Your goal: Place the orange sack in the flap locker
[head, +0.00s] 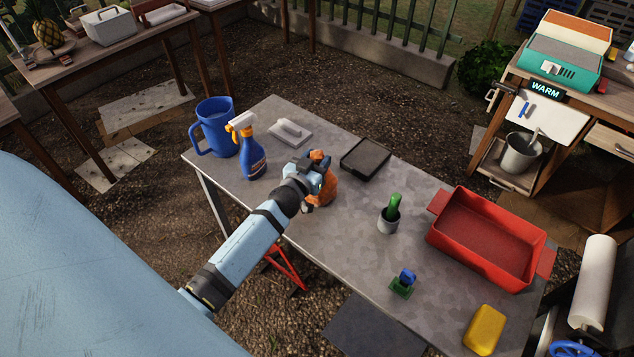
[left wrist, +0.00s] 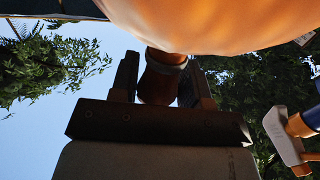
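The orange sack (head: 325,188) is at the near edge of the grey metal table, partly hidden behind my left gripper (head: 318,170). In the left wrist view its pale orange body (left wrist: 215,22) fills the top, and its dark, banded neck (left wrist: 162,78) lies between the two fingers of my left gripper (left wrist: 163,72). The fingers stand close on both sides of the neck; whether they press on it is unclear. I cannot pick out a flap locker for certain in either view. My right gripper is not in view.
The table (head: 330,240) holds a blue pitcher (head: 217,128), blue spray bottle (head: 247,150), dark tray (head: 365,158), grey cup with a green handle (head: 389,217), red bin (head: 485,240) and yellow block (head: 484,329). A side bench with a teal appliance (head: 560,62) stands right.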

